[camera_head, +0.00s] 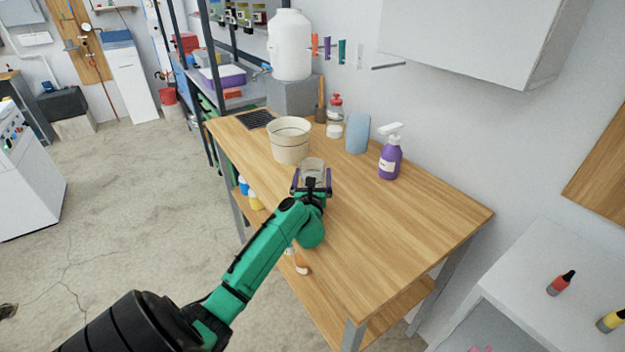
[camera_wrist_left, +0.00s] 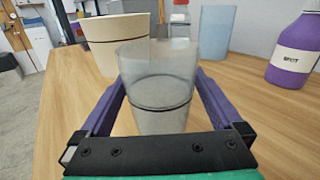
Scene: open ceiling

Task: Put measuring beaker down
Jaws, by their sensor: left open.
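The measuring beaker (camera_head: 313,168) is a clear, greyish cup with a dark line around it. It stands upright on the wooden table (camera_head: 400,215). In the left wrist view the beaker (camera_wrist_left: 158,88) is between the two purple fingers of my left gripper (camera_wrist_left: 158,100). The fingers are spread, with a gap visible beside the beaker. In the head view my left gripper (camera_head: 312,186) is at the beaker's near side and hides its lower part. My right gripper is not in view.
A cream bucket (camera_head: 289,140) stands just behind the beaker. A blue translucent cup (camera_head: 357,133), a purple spray bottle (camera_head: 390,157) and a red-topped bottle (camera_head: 335,108) stand farther back. The table's right part is clear.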

